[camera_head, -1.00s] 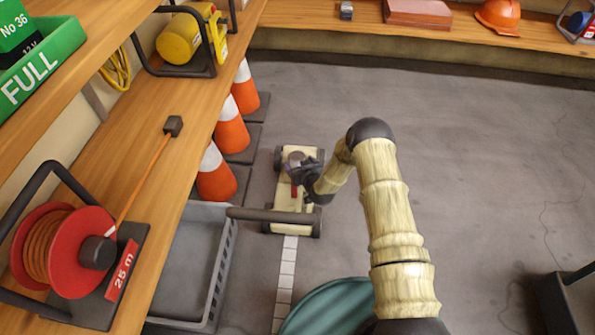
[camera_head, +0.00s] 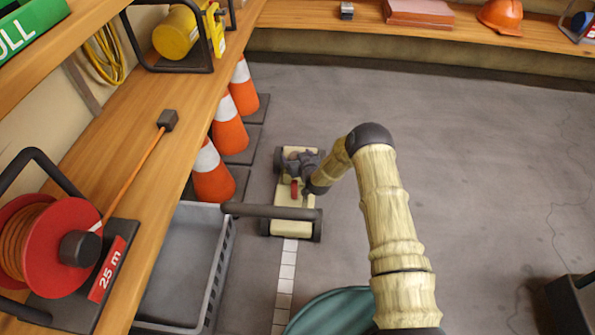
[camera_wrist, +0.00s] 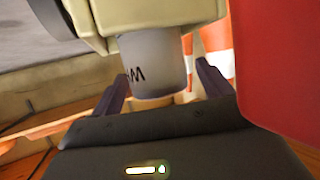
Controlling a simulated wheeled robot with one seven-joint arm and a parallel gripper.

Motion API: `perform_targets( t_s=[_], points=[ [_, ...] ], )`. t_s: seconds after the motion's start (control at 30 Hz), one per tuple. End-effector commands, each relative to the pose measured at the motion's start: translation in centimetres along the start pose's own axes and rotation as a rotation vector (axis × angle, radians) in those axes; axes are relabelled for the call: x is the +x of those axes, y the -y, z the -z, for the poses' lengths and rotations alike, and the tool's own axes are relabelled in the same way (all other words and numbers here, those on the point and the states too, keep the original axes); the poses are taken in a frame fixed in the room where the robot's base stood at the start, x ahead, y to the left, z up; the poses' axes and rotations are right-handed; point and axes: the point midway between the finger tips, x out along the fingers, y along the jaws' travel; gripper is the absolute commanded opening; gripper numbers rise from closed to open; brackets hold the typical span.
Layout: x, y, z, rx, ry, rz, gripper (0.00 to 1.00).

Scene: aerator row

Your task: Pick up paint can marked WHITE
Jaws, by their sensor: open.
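A cream wheeled line-marking cart (camera_head: 292,207) stands on the floor beside the cones in the head view, and its cream body (camera_wrist: 160,15) shows in the wrist view. In the wrist view, which looks upside down, a light grey-white can (camera_wrist: 155,65) sits against the cart body. Part of its lettering, starting with W, can be read; the rest is turned away. My gripper (camera_wrist: 160,84) is open, with a dark finger on each side of the can. In the head view my gripper (camera_head: 302,164) is over the cart's far end and largely hides the can.
Orange and white cones (camera_head: 229,130) stand close left of the cart. A grey crate (camera_head: 222,265) and wooden shelf (camera_head: 140,180) are nearer left. The cart has a dark handle bar (camera_head: 270,211) and a red part (camera_head: 294,188). Open floor (camera_head: 470,150) lies right.

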Motion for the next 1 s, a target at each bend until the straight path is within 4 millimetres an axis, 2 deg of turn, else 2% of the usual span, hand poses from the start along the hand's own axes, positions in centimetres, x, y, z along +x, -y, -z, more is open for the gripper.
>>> perform_targets(
  t_s=[0.4, 0.8, 1.0],
  points=[
    [-0.06, 0.02, 0.02, 0.0, 0.0, 0.0, 0.77],
    [-0.06, 0.02, 0.0, 0.0, 0.0, 0.0, 0.0],
    [-0.05, 0.02, 0.18, 0.0, -0.003, 0.0, 0.0]
  ],
)
